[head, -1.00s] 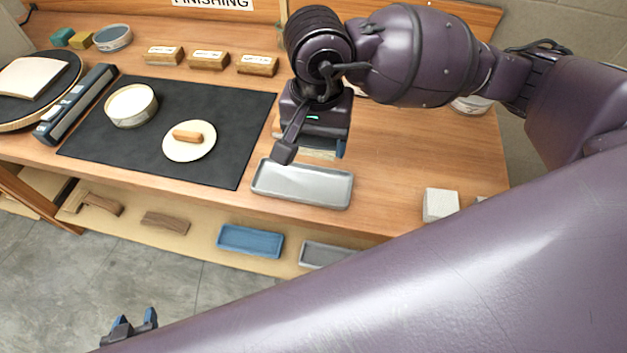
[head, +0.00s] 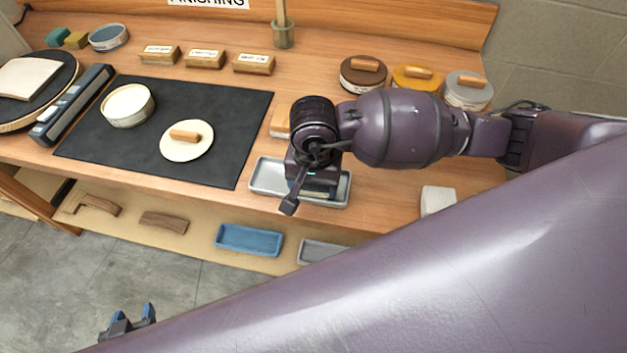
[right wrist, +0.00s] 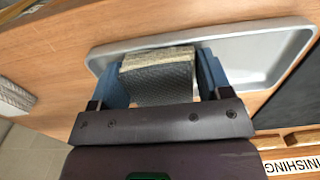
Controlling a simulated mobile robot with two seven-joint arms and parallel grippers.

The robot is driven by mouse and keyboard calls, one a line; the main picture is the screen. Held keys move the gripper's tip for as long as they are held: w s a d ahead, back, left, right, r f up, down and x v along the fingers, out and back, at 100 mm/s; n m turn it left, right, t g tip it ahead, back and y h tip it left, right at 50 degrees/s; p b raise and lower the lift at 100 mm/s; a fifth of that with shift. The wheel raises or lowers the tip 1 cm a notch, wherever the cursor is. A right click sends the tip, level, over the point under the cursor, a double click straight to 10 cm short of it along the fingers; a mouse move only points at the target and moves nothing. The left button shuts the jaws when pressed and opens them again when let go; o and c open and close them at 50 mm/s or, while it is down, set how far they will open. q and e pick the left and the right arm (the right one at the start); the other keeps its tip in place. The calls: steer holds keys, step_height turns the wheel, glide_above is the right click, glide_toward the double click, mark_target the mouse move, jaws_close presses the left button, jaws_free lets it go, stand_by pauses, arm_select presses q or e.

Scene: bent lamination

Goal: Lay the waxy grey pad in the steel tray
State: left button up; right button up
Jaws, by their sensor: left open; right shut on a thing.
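The steel tray (head: 263,180) lies on the wooden bench, just right of the black mat; its rim also shows in the right wrist view (right wrist: 262,32). My right gripper (head: 312,190) is over the right half of the tray. In the right wrist view its blue fingers (right wrist: 160,78) are shut on the waxy grey pad (right wrist: 162,82), a thick block with a dark textured face and a paler layered edge. The pad is over the tray; whether it touches the floor of the tray cannot be told. My left gripper (head: 131,318) is open and empty, low at the bottom left, away from the bench.
A pale block (head: 437,201) stands right of the tray. The black mat (head: 220,110) holds a round tin (head: 128,106) and a cream disc (head: 176,148) with a wooden handle. Lidded tins (head: 468,92) and labelled wooden blocks (head: 205,59) stand further back. A blue tray (head: 248,240) is on the lower shelf.

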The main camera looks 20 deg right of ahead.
steer(key=shift+f, duration=0.15)
steer(key=o, duration=0.9)
steer(key=shift+r, duration=0.45)
step_height(320, 180, up, 11)
steer(key=shift+r, duration=0.2)
